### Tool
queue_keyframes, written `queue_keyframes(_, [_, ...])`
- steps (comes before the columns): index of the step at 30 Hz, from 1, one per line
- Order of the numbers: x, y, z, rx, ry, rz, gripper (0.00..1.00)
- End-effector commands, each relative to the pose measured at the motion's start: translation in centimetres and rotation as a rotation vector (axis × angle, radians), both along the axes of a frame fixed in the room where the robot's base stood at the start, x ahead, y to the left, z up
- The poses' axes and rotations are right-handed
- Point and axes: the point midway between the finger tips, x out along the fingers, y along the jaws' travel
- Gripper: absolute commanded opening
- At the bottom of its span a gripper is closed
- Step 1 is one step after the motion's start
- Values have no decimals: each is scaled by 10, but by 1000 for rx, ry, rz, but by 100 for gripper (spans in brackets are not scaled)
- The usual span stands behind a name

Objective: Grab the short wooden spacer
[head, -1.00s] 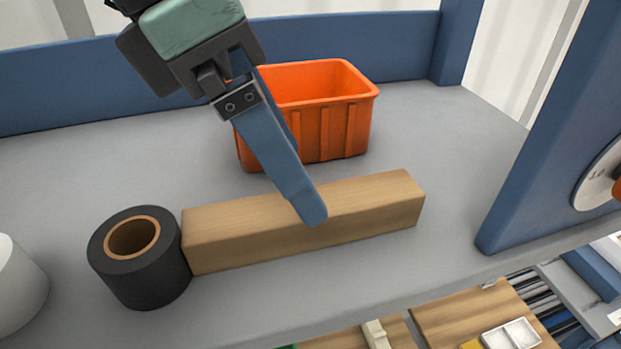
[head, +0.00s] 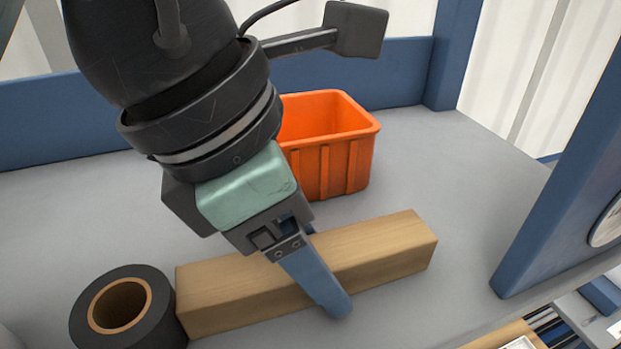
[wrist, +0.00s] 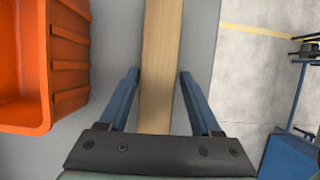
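The wooden spacer (head: 385,249) is a light wood block lying lengthwise on the grey shelf in the head view. My gripper (head: 335,300) is over its middle, with one blue finger in front of the block's near side. The other finger is mostly hidden behind the block and the gripper body. In the wrist view, the spacer (wrist: 158,75) runs between the two spread blue fingers (wrist: 158,75), with a visible gap on each side. My gripper is open and holds nothing.
An orange bin (head: 335,150) stands behind the spacer, close to the arm. A black tape roll (head: 90,300) stands at the spacer's left end, touching or nearly touching it. A blue upright panel (head: 555,170) is at the right. The grey shelf (head: 440,160) is bare at the back right.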

Motion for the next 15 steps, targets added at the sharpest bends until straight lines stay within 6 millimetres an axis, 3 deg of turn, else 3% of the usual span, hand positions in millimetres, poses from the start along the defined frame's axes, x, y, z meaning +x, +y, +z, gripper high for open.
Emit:
queue_keyframes(1, [0, 0, 0, 0, 0, 0, 54])
queue_keyframes(10, [0, 0, 0, 1, 0, 0, 0])
queue_keyframes(15, [0, 0, 0, 0, -1, 0, 0])
